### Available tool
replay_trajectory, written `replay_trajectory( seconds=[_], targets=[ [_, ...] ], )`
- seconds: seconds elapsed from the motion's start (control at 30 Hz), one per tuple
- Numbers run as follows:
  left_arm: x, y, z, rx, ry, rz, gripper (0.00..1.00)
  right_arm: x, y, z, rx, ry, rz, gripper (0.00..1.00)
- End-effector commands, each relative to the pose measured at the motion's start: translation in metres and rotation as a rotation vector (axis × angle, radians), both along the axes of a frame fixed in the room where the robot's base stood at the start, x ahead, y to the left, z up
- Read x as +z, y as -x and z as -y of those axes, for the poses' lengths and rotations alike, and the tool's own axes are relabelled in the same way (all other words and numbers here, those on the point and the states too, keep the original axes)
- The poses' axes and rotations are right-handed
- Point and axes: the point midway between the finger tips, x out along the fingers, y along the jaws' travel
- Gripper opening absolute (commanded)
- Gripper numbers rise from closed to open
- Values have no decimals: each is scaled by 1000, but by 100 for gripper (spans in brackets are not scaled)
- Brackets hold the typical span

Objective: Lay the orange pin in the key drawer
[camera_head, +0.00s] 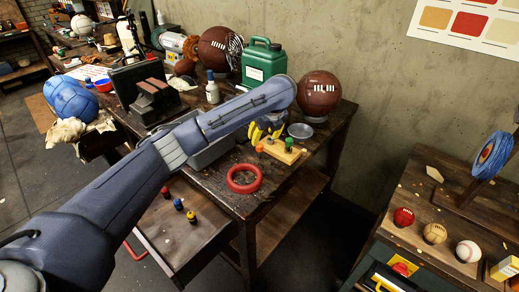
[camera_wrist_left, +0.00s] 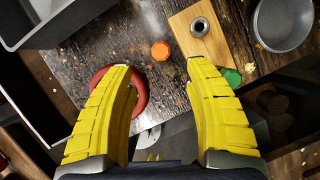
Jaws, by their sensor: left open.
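The orange pin (camera_wrist_left: 160,50) shows end-on as an orange six-sided head in the left wrist view, close beside the wooden block (camera_wrist_left: 183,34). In the head view the orange pin (camera_head: 268,142) is partly hidden at the block's left end; its footing is unclear. A green pin (camera_head: 289,143) stands at the block's right. My left gripper (camera_wrist_left: 161,66) is open and empty, its yellow fingers pointing down over the workbench near the block, apart from the orange pin. The pulled-out drawer (camera_head: 164,234), likely the key drawer, holds several small coloured pins. My right gripper is not seen.
A red ring (camera_head: 244,179) lies on the bench in front of the block. A grey bowl (camera_head: 300,131) sits behind it, near a brown ball (camera_head: 318,92). A green canister (camera_head: 264,64) stands further back. A grey tray (camera_wrist_left: 16,30) is left of the fingers in the wrist view.

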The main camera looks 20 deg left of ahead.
Motion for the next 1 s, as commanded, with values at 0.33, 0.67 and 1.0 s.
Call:
replay_trajectory(
  seconds=[0.33,0.67,1.0],
  targets=[
    [-30,-9,-8,1,1,0,52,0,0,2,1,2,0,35],
    [-54,-18,-16,4,2,-3,52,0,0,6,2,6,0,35],
    [-78,-27,-23,1,0,0,52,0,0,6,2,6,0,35]
  ],
)
